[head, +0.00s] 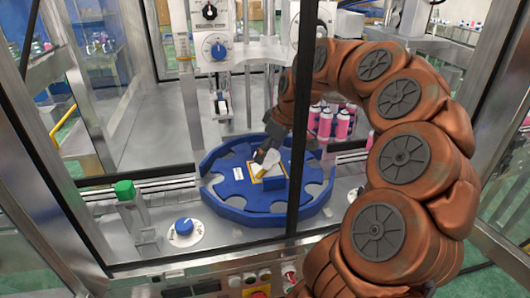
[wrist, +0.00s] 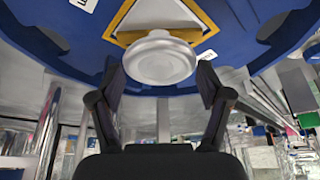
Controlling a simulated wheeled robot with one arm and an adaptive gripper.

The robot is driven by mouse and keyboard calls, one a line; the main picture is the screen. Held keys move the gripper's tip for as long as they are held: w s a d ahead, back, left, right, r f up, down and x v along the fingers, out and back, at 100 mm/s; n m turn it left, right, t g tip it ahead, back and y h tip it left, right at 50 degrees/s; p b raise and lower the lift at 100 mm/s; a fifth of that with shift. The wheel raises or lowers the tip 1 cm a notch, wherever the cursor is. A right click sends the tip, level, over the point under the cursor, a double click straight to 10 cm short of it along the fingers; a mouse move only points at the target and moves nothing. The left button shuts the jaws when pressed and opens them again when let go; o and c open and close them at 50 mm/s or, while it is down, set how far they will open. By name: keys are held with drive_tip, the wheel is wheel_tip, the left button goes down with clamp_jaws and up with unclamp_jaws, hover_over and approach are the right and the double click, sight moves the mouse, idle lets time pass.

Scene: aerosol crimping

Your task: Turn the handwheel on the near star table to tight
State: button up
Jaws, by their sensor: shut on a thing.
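The near star table (head: 232,200) is a blue notched disc on the steel deck in the head view. A pale round handwheel (wrist: 160,57) stands at its middle over a yellow-edged plate (wrist: 124,19); it also shows in the head view (head: 270,159). My gripper (wrist: 158,72) has one dark finger on each side of the handwheel and is shut on it. Any position mark on the wheel is too small to read.
A dark upright frame post (head: 303,110) crosses before the table. Pink cans (head: 335,124) stand behind it on the right. A blue knob (head: 184,227) and a green-capped post (head: 125,190) are at the near left. A crimping head (head: 221,105) hangs behind the table.

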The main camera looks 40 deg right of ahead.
drive_tip(key=m+b, duration=0.1)
drive_tip(key=b, duration=0.1)
drive_tip(key=m+h+b, duration=0.1)
drive_tip(key=m+b, duration=0.1)
drive_tip(key=shift+f, duration=0.35)
drive_tip(key=m+h+b, duration=0.1)
drive_tip(key=m+b, duration=0.1)
drive_tip(key=m, duration=0.1)
drive_tip(key=shift+a+h+b, duration=0.15)
drive_tip(key=shift+h+b, duration=0.15)
drive_tip(key=shift+b, duration=0.1)
drive_tip(key=shift+a+r+m+h+b, duration=0.15)
drive_tip(key=shift+m+b, duration=0.2)
drive_tip(key=shift+m, duration=0.3)
drive_tip(key=shift+m+h+b, duration=0.15)
drive_tip(key=shift+m+b, duration=0.15)
drive_tip(key=shift+m, duration=0.35)
drive_tip(key=shift+r, duration=0.1)
drive_tip(key=o, duration=1.1)
drive_tip(key=shift+r, duration=0.1)
drive_tip(key=shift+r, duration=0.1)
drive_tip(key=v, duration=1.1)
drive_tip(key=shift+s+a+r, duration=0.15)
drive_tip(key=shift+a+r, duration=0.05)
drive_tip(key=shift+r, duration=0.1)
